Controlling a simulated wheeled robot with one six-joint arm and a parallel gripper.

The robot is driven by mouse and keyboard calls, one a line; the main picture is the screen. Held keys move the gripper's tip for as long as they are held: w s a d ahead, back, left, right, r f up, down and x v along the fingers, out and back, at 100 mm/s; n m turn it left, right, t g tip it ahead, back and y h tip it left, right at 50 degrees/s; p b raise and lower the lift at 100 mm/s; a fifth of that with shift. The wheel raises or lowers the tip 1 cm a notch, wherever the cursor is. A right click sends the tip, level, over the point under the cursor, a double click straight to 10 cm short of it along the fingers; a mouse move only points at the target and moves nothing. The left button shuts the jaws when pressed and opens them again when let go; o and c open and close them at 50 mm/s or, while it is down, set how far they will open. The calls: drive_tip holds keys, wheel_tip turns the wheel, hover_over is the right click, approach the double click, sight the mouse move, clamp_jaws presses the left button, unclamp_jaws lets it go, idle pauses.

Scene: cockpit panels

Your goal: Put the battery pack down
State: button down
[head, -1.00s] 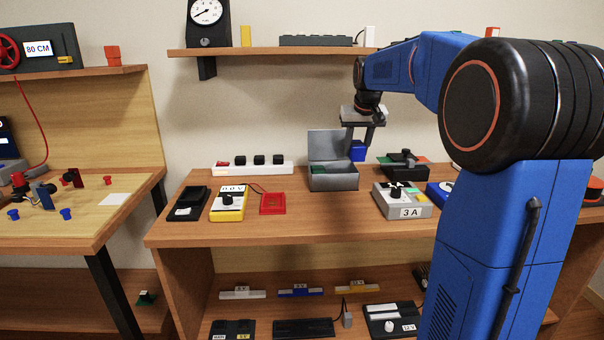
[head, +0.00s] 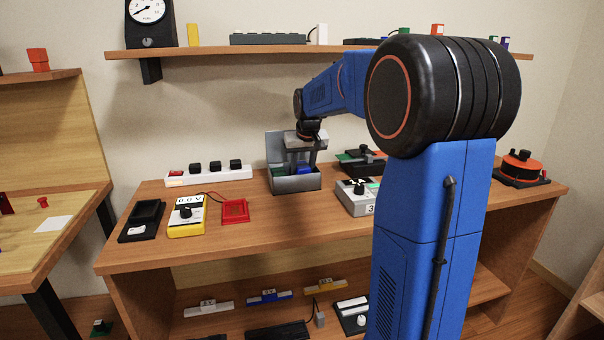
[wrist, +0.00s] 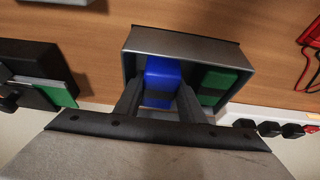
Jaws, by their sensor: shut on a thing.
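The blue battery pack (head: 304,170) is between the fingers of my gripper (head: 307,158), which is shut on it. The pack is inside the walls of a grey open-lidded box (head: 297,185) on the workbench. In the wrist view the blue pack (wrist: 163,72) sits between the two fingers (wrist: 160,97), within the box rim (wrist: 190,42). A green block (wrist: 218,84) lies in the same box beside the pack. Whether the pack touches the box floor is hidden.
A white power strip (head: 208,175), a yellow meter (head: 187,217) and a red tray (head: 235,211) stand left of the box. A grey device with a knob (head: 356,196) stands right of it. A wall shelf (head: 240,51) runs above.

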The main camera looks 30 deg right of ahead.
drive_tip(key=shift+f, duration=0.65)
drive_tip(key=c, duration=1.4)
unclamp_jaws()
drive_tip(key=shift+f, duration=0.1)
drive_tip(key=shift+c, duration=0.2)
drive_tip(key=v, duration=1.2)
drive_tip(key=s+a+f, duration=0.1)
drive_tip(key=s+a, duration=0.6)
drive_tip(key=s, duration=0.2)
drive_tip(key=s+a+f+n, duration=0.1)
drive_tip(key=s+a+f, duration=0.2)
drive_tip(key=s, duration=0.6)
drive_tip(key=s+a+f+n, duration=0.1)
drive_tip(key=s+a+f, duration=0.2)
drive_tip(key=s+f, duration=0.5)
drive_tip(key=s+a+f+n+y, duration=0.1)
drive_tip(key=s+a+f, duration=0.3)
drive_tip(key=s, duration=0.5)
drive_tip(key=shift+s+f+t, duration=0.3)
drive_tip(key=shift+f, duration=0.4)
